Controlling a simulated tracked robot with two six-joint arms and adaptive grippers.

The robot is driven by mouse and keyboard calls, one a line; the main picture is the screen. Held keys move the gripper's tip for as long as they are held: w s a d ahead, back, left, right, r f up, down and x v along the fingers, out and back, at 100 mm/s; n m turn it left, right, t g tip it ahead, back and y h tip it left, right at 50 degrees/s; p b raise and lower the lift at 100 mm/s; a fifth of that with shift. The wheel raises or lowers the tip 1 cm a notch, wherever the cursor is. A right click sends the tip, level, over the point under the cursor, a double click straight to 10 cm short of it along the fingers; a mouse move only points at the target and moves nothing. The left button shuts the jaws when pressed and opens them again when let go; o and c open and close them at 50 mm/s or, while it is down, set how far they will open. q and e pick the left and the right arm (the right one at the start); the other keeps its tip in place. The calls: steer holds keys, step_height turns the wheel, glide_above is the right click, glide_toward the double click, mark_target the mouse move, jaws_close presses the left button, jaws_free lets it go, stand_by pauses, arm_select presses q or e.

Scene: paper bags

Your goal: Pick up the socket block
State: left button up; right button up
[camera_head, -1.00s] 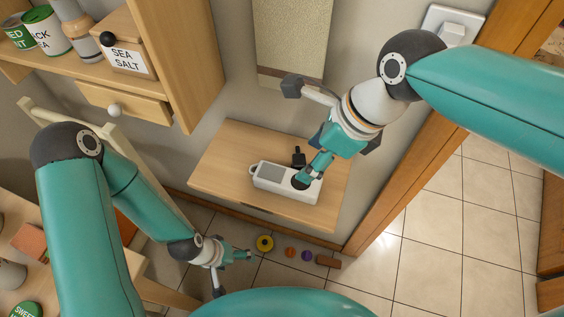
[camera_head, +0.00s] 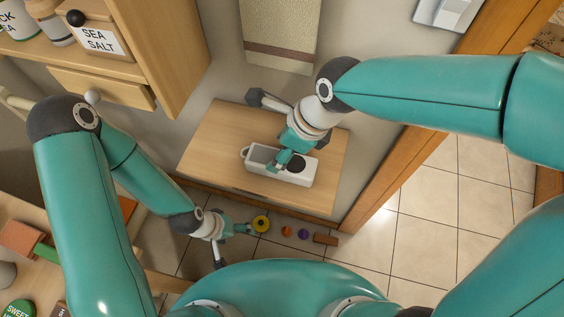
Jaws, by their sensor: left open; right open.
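The socket block (camera_head: 304,174) is a white block with a grey panel, a dark round socket and a loop at its left end. It lies on the small wooden wall shelf (camera_head: 215,150). My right gripper (camera_head: 283,159) is open over the middle of the block and hides part of it. I cannot tell whether its fingers touch the block. My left gripper (camera_head: 240,232) is open and empty, low in front of the shelf.
A yellow ring (camera_head: 261,223), an orange piece (camera_head: 286,231), a purple piece (camera_head: 303,234) and a brown block (camera_head: 325,240) show below the shelf. A cabinet with a drawer (camera_head: 105,88) is at upper left. A wooden door frame (camera_head: 395,165) stands right of the shelf.

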steer(key=x, duration=0.5)
steer(key=shift+f, duration=0.15)
steer(key=shift+d+f, duration=0.1)
steer(key=shift+f, duration=0.15)
stand_by(0.3)
steer(key=c, duration=0.9)
steer(key=shift+r, duration=0.15)
